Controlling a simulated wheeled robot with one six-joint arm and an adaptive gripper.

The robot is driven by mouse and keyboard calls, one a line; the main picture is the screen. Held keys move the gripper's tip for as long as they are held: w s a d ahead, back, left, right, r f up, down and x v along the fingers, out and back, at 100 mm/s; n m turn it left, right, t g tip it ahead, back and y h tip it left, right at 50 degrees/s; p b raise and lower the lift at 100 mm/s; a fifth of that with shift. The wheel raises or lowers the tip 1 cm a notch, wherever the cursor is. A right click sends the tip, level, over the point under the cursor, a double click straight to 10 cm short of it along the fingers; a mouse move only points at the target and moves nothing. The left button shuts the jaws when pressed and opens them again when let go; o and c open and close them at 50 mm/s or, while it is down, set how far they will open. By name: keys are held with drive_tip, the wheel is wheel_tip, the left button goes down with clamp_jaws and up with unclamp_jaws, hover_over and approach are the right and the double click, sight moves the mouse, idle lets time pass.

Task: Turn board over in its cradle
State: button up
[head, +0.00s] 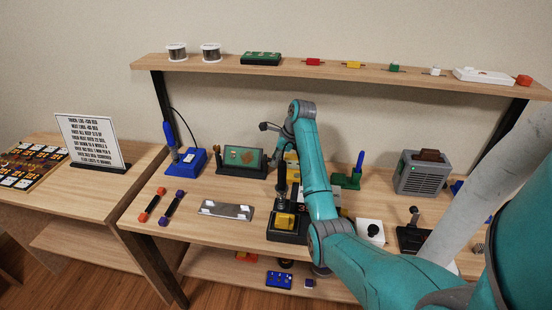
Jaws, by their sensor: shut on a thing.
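The green board (242,157) with brownish parts on its face stands tilted in a dark cradle (242,171) at the back left of the bench. My arm reaches in from the right, and its wrist bends down just right of the board. My gripper (270,158) is small and partly hidden there, at the board's right end. It appears shut on that end of the board. The fingertips and the exact contact are too small to make out. The board still sits at the cradle.
A blue soldering stand (187,160) is left of the cradle. A black stand with a yellow block (286,221) and a grey metal plate (227,210) lie in front. A grey slotted machine (423,176) stands right. A shelf (335,72) with small parts runs above.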

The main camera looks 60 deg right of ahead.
drive_tip(key=shift+s+a+f+t+h, duration=0.1)
drive_tip(key=shift+t+h, duration=0.4)
drive_tip(key=shift+h, duration=0.5)
drive_tip(key=o, duration=1.2)
drive_tip(key=shift+c, duration=0.2)
drive_tip(key=shift+n, duration=0.3)
drive_tip(key=d+v, duration=0.1)
drive_tip(key=v, duration=1.1)
drive_tip(key=shift+a, duration=0.45)
